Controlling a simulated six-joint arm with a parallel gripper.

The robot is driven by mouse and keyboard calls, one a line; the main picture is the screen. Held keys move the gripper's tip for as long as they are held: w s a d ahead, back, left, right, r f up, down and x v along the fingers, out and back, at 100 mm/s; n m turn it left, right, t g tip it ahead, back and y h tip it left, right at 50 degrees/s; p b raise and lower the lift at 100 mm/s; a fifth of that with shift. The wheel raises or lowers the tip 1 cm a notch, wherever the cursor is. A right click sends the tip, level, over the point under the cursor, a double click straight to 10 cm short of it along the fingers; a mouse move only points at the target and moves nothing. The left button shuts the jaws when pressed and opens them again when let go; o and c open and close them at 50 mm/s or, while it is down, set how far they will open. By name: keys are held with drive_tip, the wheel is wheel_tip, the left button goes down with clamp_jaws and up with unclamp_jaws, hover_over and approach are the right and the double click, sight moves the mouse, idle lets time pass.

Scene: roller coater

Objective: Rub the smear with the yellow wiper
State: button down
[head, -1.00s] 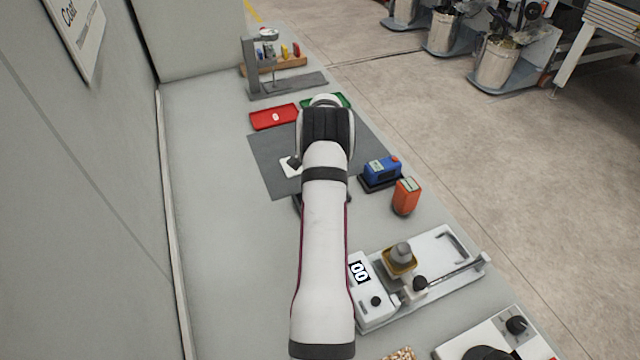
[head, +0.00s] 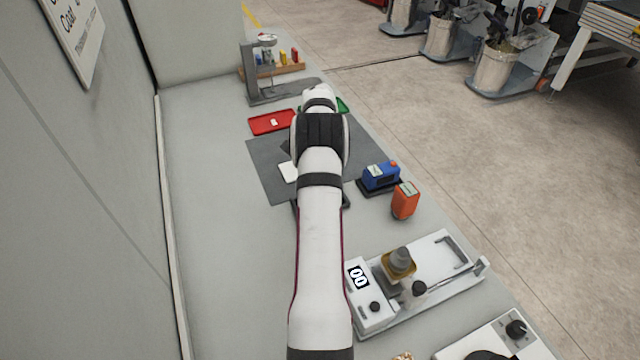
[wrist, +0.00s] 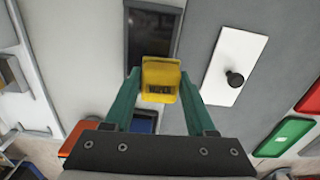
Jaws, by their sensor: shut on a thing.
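The yellow wiper (wrist: 160,80) is between the green fingers of my gripper (wrist: 163,97) in the wrist view, with dark lettering on its near face. My gripper is shut on it. I cannot tell whether the wiper touches the panel. I cannot make out a smear on it. A white plate (wrist: 233,55) with a black knob (wrist: 235,78) lies to the right of the wiper. In the head view my arm hides the wiper and gripper, and part of the white plate (head: 288,172) shows.
A grey mat (head: 265,160) lies under the plate. A red tray (head: 262,127) and a green tray (head: 342,105) are beyond. A blue container (head: 380,177) and an orange container (head: 405,200) stand to the right. The bench left of my arm (head: 215,230) is clear.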

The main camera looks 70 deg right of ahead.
drive_tip(key=shift+r, duration=2.1)
drive_tip(key=shift+w+r, duration=0.1)
drive_tip(key=w+a+r+n, duration=0.4)
drive_tip(key=a+r+n, duration=0.5)
drive_tip(key=a+r, duration=0.3)
drive_tip(key=w+a+r+n, duration=0.5)
drive_tip(key=a+r+n, duration=0.4)
drive_tip(key=a+r, duration=0.4)
drive_tip(key=shift+r, duration=0.85)
drive_tip(key=shift+d, duration=0.1)
